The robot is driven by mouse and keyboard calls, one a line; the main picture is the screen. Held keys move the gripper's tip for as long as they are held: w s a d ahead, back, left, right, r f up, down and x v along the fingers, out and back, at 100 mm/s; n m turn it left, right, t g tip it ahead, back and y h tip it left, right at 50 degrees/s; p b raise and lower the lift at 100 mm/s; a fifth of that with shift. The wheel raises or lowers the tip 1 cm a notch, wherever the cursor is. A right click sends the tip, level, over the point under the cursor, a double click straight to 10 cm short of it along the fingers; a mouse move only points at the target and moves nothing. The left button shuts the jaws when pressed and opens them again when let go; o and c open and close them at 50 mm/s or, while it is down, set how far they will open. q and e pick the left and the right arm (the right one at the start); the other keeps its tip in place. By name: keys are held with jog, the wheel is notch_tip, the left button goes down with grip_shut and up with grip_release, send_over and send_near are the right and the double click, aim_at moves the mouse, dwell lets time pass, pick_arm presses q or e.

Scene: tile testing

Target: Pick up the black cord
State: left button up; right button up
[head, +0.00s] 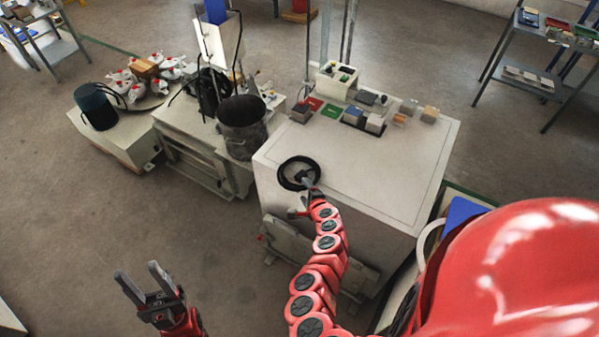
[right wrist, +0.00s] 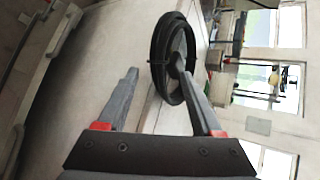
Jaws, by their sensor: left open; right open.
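The black cord (head: 281,176) is a coiled ring lying at the front left corner of the white table top. It shows upper centre in the right wrist view (right wrist: 157,52). My right gripper (head: 299,198) is at that table corner with its jaws apart. One finger reaches over the near part of the coil, and its tip overlaps the ring's opening in the right wrist view (right wrist: 156,70). The other finger is outside the ring, off the table's front edge. I cannot tell whether either finger touches the cord. My left gripper (head: 142,289) is open and empty above the floor.
The white table (head: 370,185) is bare at its middle and front right. Several small boxes and tiles (head: 352,115) stand along its back. A dark bucket (head: 242,128) stands on a bench to its left. A low stand with bottles (head: 130,75) is further left.

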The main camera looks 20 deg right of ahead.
jog(key=shift+w+f, duration=0.15)
jog(key=shift+w, duration=0.05)
grip_shut()
dwell(0.3)
